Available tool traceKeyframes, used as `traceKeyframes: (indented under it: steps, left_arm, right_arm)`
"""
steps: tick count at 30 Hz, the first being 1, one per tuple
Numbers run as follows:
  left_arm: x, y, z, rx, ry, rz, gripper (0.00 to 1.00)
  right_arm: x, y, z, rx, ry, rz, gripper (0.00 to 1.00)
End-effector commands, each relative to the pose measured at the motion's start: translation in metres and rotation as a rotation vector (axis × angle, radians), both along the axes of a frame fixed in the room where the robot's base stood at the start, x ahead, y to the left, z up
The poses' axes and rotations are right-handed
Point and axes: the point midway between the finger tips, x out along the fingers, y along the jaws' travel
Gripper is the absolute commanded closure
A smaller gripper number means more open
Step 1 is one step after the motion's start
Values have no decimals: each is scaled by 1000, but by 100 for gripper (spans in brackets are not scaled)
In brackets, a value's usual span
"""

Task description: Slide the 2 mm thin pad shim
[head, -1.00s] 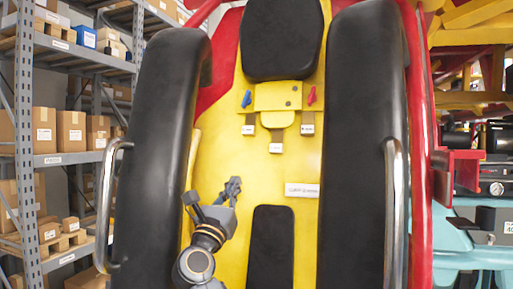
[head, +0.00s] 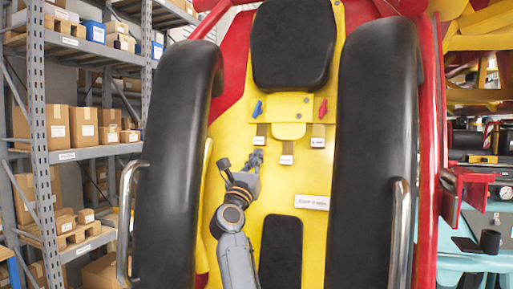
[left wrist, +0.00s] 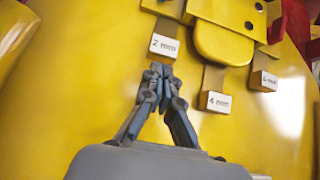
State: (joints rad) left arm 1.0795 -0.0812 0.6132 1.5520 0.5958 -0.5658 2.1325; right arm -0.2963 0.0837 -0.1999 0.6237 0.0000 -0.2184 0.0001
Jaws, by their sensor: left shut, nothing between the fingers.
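In the left wrist view, the left strip's label (left wrist: 165,46) reads 2 mm, the middle one (left wrist: 217,102) 4 mm, and the right one (left wrist: 264,80) appears to read 6 mm. The 2 mm shim (left wrist: 170,26) shows above its label; in the head view its label (head: 258,141) is the left one. My left gripper (head: 257,156) is shut and empty, its fingertips (left wrist: 161,70) just below the 2 mm label. Whether they touch it I cannot tell. My right gripper is not in view.
Black padded restraints (head: 180,165) (head: 377,165) with metal handles flank the yellow seat. A black headrest (head: 291,42) is above, blue (head: 257,109) and red (head: 323,108) levers are on the bracket, and a white placard (head: 312,202) is lower right. Shelves of boxes stand left.

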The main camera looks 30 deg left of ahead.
Motion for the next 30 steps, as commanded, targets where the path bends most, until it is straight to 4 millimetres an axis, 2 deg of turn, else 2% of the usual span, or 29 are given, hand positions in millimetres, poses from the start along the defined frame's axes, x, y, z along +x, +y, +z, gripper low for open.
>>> traceKeyframes:
  steps: [14,24,30]
  left_arm:
    - [1,1,6,-1,0,1,100]
    - [9,3,45,-2,-4,1,100]
    - [10,3,49,0,-3,2,100]
  right_arm:
    - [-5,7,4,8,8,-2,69]
    - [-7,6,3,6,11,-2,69]
    - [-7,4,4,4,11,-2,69]
